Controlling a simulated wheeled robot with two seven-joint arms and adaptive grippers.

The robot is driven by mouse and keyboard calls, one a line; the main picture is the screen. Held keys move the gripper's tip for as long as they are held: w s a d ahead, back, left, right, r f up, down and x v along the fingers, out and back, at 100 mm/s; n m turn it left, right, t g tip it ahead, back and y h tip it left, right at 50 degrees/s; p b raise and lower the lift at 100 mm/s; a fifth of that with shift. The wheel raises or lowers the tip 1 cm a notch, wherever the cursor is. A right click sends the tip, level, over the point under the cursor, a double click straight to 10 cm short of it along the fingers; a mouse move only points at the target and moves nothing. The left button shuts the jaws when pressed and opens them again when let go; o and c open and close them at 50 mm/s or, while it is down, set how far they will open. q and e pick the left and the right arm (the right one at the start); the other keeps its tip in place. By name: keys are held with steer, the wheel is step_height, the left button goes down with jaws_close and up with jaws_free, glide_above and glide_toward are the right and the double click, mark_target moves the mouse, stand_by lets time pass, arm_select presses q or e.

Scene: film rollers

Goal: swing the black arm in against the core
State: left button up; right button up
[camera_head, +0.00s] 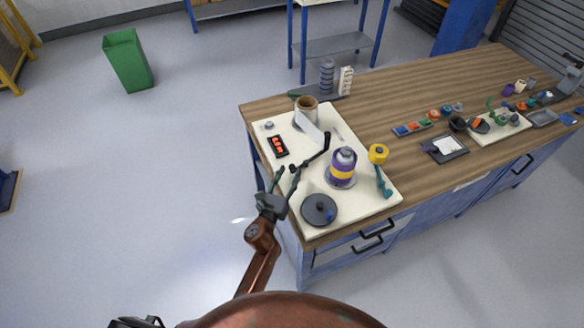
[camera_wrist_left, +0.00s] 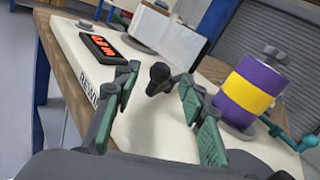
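The black arm (camera_head: 316,157) is a thin jointed bar over the cream board (camera_head: 366,206). One end is by a purple roll with a yellow band (camera_head: 343,158), which may be the core; its other end reaches toward the board's left edge. A gap shows between most of the bar and the roll. My left gripper (camera_head: 283,178) is at that left edge, by the bar's near end. In the wrist view its green-padded fingers (camera_wrist_left: 160,78) are apart, with the arm's black knob (camera_wrist_left: 158,75) between or just beyond the tips; contact cannot be told. The purple roll (camera_wrist_left: 243,92) stands right of the fingers.
A cardboard roll (camera_head: 307,104) with a white sheet stands at the board's back. A red-digit display (camera_head: 278,146) lies left, a dark disc (camera_head: 319,209) near the front. A yellow knob (camera_head: 378,152) with a teal handle (camera_head: 383,184) is right of the purple roll.

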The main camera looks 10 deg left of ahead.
mark_target(292, 168)
arm_select(q)
steer(key=shift+w+d, duration=0.15)
steer(key=shift+w, duration=0.75)
steer(key=shift+w+d, duration=0.1)
steer(key=shift+w, duration=0.75)
steer(key=shift+c, duration=0.6)
jaws_close()
